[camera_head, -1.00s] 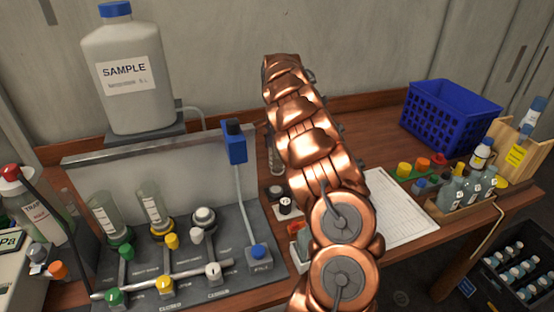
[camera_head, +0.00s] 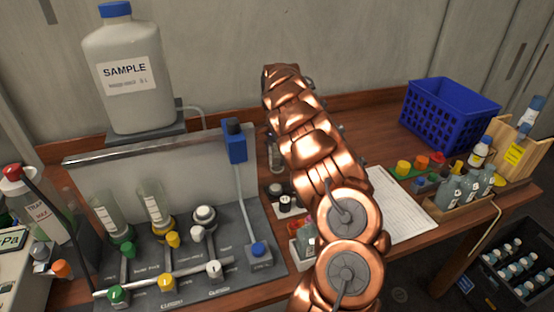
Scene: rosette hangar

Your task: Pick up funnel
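I cannot make out a funnel in this view. My copper-coloured arm rises through the middle of the picture and covers part of the bench behind it. My gripper does not show; the arm's own links hide its far end. The filtration stand at the left has a clear cylinder (camera_head: 153,205) above a yellow valve and another clear cylinder (camera_head: 107,217) above a green valve. Its third place has a bare metal-looking holder (camera_head: 204,217).
A large SAMPLE bottle (camera_head: 127,75) stands on a raised shelf at the back left. A blue basket (camera_head: 449,113), a rack of small bottles (camera_head: 467,203) and a paper sheet (camera_head: 400,208) are at the right. A dark crate (camera_head: 514,268) stands lower right. Some wooden bench (camera_head: 375,132) is clear before the basket.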

